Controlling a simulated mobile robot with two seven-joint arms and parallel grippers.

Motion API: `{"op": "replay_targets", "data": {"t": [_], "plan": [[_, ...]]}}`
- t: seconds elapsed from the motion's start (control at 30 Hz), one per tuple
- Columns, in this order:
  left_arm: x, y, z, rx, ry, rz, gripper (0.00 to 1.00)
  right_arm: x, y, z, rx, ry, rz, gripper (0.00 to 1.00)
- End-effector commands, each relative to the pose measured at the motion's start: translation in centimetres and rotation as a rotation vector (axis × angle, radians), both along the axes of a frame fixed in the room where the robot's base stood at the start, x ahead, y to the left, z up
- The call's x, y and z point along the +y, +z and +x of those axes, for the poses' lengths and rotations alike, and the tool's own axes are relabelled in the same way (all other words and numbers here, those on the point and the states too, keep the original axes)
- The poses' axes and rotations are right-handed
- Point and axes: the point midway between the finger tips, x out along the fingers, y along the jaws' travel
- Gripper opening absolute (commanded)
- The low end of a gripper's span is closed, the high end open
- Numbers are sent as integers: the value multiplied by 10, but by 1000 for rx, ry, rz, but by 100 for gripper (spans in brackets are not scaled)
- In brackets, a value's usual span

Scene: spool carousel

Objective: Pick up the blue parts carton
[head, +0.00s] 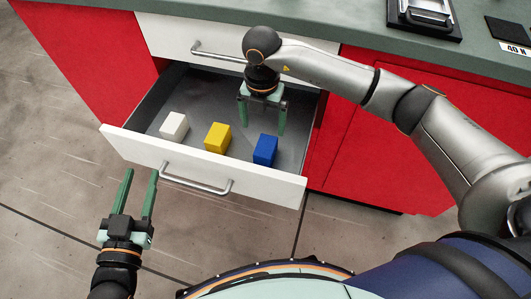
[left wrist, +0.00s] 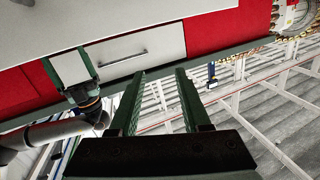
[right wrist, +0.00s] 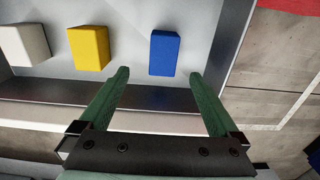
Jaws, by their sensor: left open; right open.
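The blue parts carton (head: 265,150) stands in the open drawer (head: 204,166), at the right end of a row of three cartons. My right gripper (head: 262,122) is open and points down into the drawer, just behind and above the blue carton. In the right wrist view the blue carton (right wrist: 165,53) appears beyond and between the open fingertips (right wrist: 160,75), with nothing held. My left gripper (head: 140,176) is open and empty, outside the drawer at the lower left. Its open fingers (left wrist: 160,75) also show in the left wrist view.
A yellow carton (head: 217,138) and a white carton (head: 174,126) stand left of the blue one, with gaps between. The drawer front has a bar handle (head: 197,184). A closed drawer (head: 175,35) is above. A dark-framed tray (head: 426,15) lies on the counter.

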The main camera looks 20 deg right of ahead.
Motion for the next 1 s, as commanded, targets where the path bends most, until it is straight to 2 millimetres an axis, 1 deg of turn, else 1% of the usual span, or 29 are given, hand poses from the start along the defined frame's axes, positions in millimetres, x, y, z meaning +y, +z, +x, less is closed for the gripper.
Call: {"op": "replay_targets", "data": {"t": [0.1,0.3,0.43,0.63,0.7,0.83,1.0], "plan": [[-1,21,2,-89,-9,1,47,0,-20,-2,5,1,0,98],[-4,63,0,-261,-32,0,47,0,-51,-1,4,2,4,98],[-5,81,-3,-338,-43,-1,47,0,-63,-1,4,3,4,98],[-6,93,-6,-387,-50,-1,47,0,-70,-1,2,4,4,98],[-6,99,-8,-416,-55,-1,47,-1,-75,-2,4,4,4,98],[-9,122,-17,-522,-72,-2,47,-4,-91,-3,4,3,4,98],[-12,152,-33,-664,-99,-2,47,-6,-109,-3,4,4,4,98]]}}
